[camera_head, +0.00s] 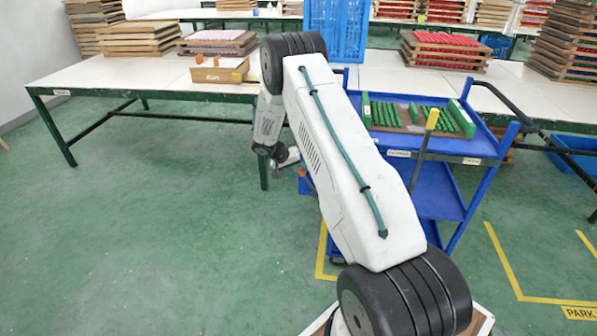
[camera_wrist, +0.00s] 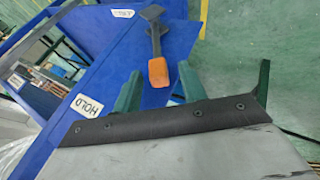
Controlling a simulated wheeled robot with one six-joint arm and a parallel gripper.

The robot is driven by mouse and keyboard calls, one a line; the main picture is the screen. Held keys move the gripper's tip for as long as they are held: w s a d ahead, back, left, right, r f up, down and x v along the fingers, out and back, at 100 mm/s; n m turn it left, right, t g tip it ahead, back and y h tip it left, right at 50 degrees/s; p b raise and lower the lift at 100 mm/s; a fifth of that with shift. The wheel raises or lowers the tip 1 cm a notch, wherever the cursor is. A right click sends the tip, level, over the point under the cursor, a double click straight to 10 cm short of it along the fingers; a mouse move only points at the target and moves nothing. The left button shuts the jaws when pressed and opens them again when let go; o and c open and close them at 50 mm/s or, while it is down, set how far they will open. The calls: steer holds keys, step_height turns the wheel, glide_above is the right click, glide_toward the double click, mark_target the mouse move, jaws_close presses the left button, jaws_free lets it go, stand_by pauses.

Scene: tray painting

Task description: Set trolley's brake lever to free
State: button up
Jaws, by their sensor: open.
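In the wrist view a lever (camera_wrist: 156,40) with a dark shaft and an orange end stands against the trolley's blue panel. A white label reading HOLD (camera_wrist: 84,98) is left of the orange end. A second label (camera_wrist: 122,13), too small to read surely, is at the upper left. I cannot tell which label the lever is set to. My gripper (camera_wrist: 158,71) is open, its green fingers either side of the orange end; contact is not clear. In the head view the blue trolley (camera_head: 472,150) stands right of my arm, and my gripper (camera_head: 285,158) is by its left side.
The trolley carries a tray with green bars (camera_head: 410,118). A yellow-topped grey post (camera_head: 424,150) rises at its front. White tables (camera_head: 120,75) with stacked trays stand behind. Green floor (camera_head: 150,230) is open at left; yellow floor lines (camera_head: 500,255) lie at right.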

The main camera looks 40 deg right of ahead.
steer(key=v, duration=0.6)
steer(key=shift+a+r, duration=0.25)
steer(key=shift+w, duration=0.1)
steer(key=s+a+r+n+t+y, duration=0.1)
steer(key=s+a+r+n+y, duration=0.1)
steer(key=s+a+r, duration=0.8)
steer(key=s+a+r+n+t+y, duration=0.1)
steer(key=s+a+r+n+y, duration=0.2)
steer(key=s+a+r, duration=0.7)
steer(key=s+a+r+n+y, duration=0.2)
steer(key=s+a+r, duration=0.8)
steer(key=s, duration=1.2)
steer(key=shift+s+r+n+t, duration=0.2)
steer(key=shift+r+n+t, duration=0.2)
steer(key=shift+r+n, duration=0.75)
